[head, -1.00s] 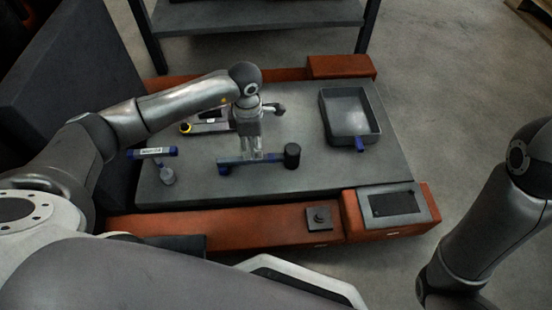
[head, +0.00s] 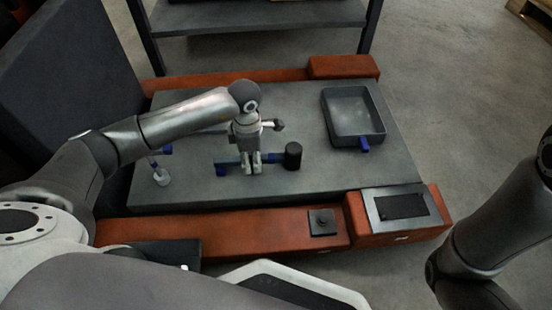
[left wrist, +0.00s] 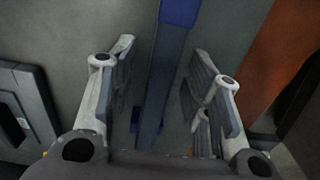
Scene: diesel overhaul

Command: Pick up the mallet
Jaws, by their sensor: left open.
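The mallet has a dark cylindrical head (head: 292,156) and a blue-grey handle (head: 232,163), and lies on the grey table top. My left gripper (head: 251,170) points down over the handle, just left of the head, and is open. In the left wrist view the handle (left wrist: 164,75) runs between the two spread fingers (left wrist: 163,58), with a gap on each side. The mallet's head is not seen in that view. My right gripper is out of view; only part of the right arm shows at the right.
A dark tray (head: 327,107) with a blue tab stands at the table's right. A small blue and grey item (head: 161,176) is at the left, partly behind my left arm. An orange frame (head: 250,228) with a control panel (head: 402,206) borders the front. The table's front right is clear.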

